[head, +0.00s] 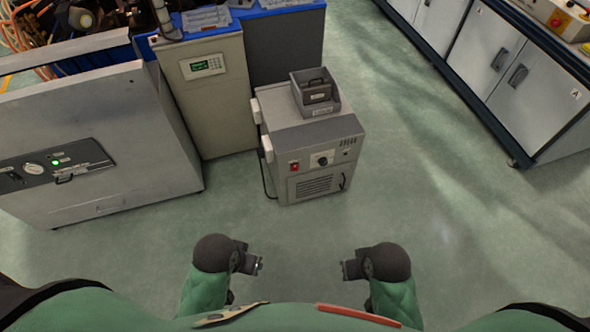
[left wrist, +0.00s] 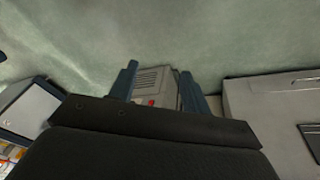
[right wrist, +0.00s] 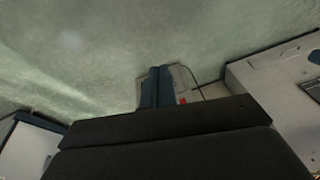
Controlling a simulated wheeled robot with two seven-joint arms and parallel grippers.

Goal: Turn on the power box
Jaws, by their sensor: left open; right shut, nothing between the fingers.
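The power box (head: 308,145) is a grey cabinet standing on the floor ahead of me in the head view. Its front has a red switch (head: 294,167), a round dial (head: 322,159) and a vent grille. An open grey tray with a dark item sits on top. My left gripper (head: 259,265) is open and empty, well short of the box. In the left wrist view the box (left wrist: 155,88) shows between its fingers. My right gripper (head: 343,270) is shut and empty, also apart from the box. In the right wrist view its fingers partly hide the box (right wrist: 181,80).
A beige cabinet (head: 206,110) with a small green display stands left of the box. A large grey machine (head: 110,150) with a gauge panel is further left. White cabinets (head: 500,65) stand at the right. The floor (head: 400,220) before the box is clear.

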